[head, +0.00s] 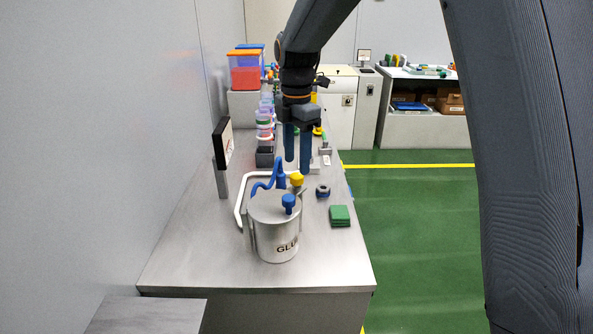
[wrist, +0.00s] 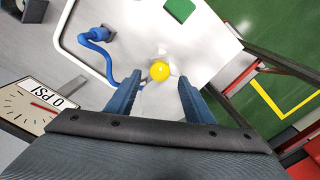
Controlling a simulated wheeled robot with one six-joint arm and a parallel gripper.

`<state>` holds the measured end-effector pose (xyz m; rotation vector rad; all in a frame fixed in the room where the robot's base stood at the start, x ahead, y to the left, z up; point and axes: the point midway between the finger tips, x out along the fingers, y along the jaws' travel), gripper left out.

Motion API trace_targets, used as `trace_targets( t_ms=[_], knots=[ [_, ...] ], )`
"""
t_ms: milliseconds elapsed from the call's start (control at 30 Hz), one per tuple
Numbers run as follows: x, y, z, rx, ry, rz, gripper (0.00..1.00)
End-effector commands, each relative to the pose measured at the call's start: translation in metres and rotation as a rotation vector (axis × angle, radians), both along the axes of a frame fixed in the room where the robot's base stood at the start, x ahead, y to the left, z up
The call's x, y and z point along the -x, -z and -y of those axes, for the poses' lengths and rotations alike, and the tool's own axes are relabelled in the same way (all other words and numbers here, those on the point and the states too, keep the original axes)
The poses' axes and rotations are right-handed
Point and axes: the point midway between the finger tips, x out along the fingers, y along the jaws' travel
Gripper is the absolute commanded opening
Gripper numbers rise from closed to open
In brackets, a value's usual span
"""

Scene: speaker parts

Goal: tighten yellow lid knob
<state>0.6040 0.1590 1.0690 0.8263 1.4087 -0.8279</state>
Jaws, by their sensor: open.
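The yellow lid knob (head: 296,180) sits at the far right rim of the grey lid on a metal glue pot (head: 270,240). In the wrist view the round yellow knob (wrist: 160,71) lies between the two blue fingers, apart from both. My gripper (head: 297,166) is open, pointing down just above the knob; its fingers also show in the wrist view (wrist: 159,80). How tight the yellow knob is cannot be seen.
A blue hose (head: 268,184) and a white tube (head: 239,205) run by the pot. A gauge display (head: 222,143) on a post stands left; it reads 0 PSI in the wrist view (wrist: 32,108). Green pads (head: 340,215) and a dark ring (head: 322,191) lie right. The front bench is clear.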

Motion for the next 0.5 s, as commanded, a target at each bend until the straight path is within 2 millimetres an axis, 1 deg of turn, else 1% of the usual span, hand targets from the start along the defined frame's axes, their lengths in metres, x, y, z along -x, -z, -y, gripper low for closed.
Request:
trace_targets(
  t_ms=[100,233,333,500],
  knots=[
    [0.001,0.019,0.000,0.001,0.001,-0.003,0.48],
    [0.001,0.035,0.000,0.000,0.002,-0.002,0.48],
    [0.000,0.042,0.000,0.000,0.002,0.001,0.48],
    [0.000,0.047,0.000,0.000,0.003,0.001,0.48]
  ],
)
